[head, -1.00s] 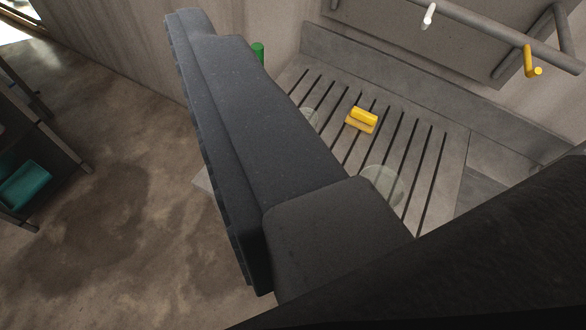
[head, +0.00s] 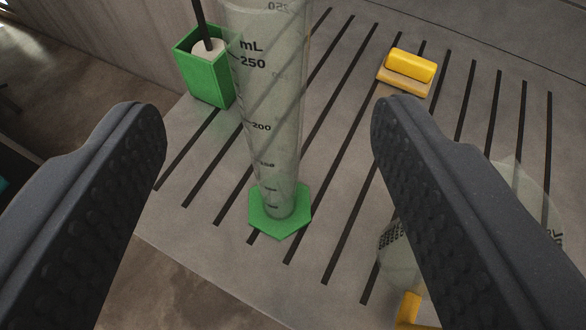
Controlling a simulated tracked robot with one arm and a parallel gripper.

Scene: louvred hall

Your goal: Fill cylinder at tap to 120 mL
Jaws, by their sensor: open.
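The measuring cylinder (head: 270,125) is clear, with dark mL marks and a green hexagonal foot (head: 280,212). It stands upright on the slotted grey draining surface (head: 335,235), and its top runs out of the picture. It looks empty. My gripper (head: 265,125) is open, with one dark ridged finger on each side of the cylinder in the picture. Neither finger appears to touch it. The tap is not in view.
A green square holder (head: 205,75) with a dark-handled brush stands behind left of the cylinder. A yellow block on a tan base (head: 405,72) lies behind right. Clear glassware (head: 400,258) is partly hidden by the right finger. The surface's front edge drops to the floor.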

